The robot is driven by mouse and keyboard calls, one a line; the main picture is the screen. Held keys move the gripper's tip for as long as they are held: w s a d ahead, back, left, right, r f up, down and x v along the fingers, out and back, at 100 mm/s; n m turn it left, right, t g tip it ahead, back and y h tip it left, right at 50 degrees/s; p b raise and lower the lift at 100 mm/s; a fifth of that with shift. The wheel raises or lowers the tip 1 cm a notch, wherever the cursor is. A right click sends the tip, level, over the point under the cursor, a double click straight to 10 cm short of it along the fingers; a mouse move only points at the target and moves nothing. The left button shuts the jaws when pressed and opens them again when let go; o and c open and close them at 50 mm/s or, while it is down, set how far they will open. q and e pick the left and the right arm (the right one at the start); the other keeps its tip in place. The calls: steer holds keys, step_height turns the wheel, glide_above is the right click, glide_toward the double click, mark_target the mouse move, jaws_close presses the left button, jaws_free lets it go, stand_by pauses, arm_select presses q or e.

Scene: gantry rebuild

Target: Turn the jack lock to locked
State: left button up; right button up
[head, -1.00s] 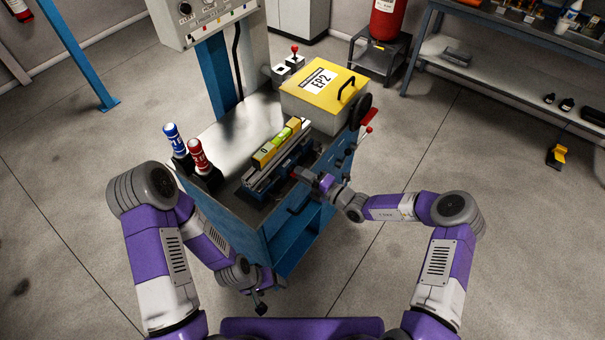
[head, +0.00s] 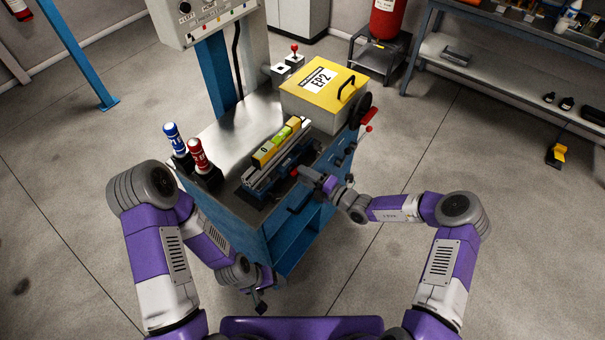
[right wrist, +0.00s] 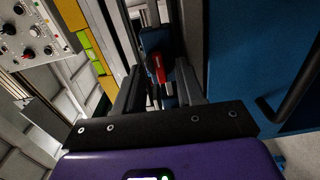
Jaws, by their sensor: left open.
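A lever with a red grip (right wrist: 158,67) shows in the right wrist view, beyond and between the two fingers of my right gripper (right wrist: 158,92). The fingers stand apart, with no clear contact on it. A small red part (head: 293,172) shows in the head view at the cart's front, by the tip of my right gripper (head: 307,176). I cannot tell for sure that this is the jack lock, nor read its position. My left gripper (head: 261,304) is open and empty, low beside the blue cart's front.
The blue cart (head: 290,246) carries a yellow-lidded EP2 box (head: 322,82), a rail with a yellow-green bar (head: 279,142), and a blue (head: 174,138) and a red (head: 197,153) bottle-like item. A dark handle (right wrist: 292,92) is right of the fingers. The floor right of the cart is clear.

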steer(key=v, duration=0.6)
steer(key=shift+s, duration=0.2)
steer(key=s+a+f+n+g+h+b, duration=0.1)
steer(key=s+a+f+n+g, duration=0.1)
steer(key=s+f+n+g, duration=0.45)
steer(key=s+a+f+n+g+h, duration=0.2)
steer(key=s+a+f+n+g, duration=0.15)
steer(key=s+n, duration=0.6)
steer(key=s+d+f+n+h+b, duration=0.1)
steer(key=s+d+f+n+h, duration=0.2)
steer(key=n, duration=0.9)
steer(key=s+d+f+n+h+b, duration=0.1)
steer(key=s+d+f+n+h, duration=0.3)
steer(key=n, duration=0.8)
steer(key=s+d, duration=0.2)
steer(key=s, duration=0.1)
steer(key=shift+s+n, duration=0.25)
steer(key=shift+n, duration=0.05)
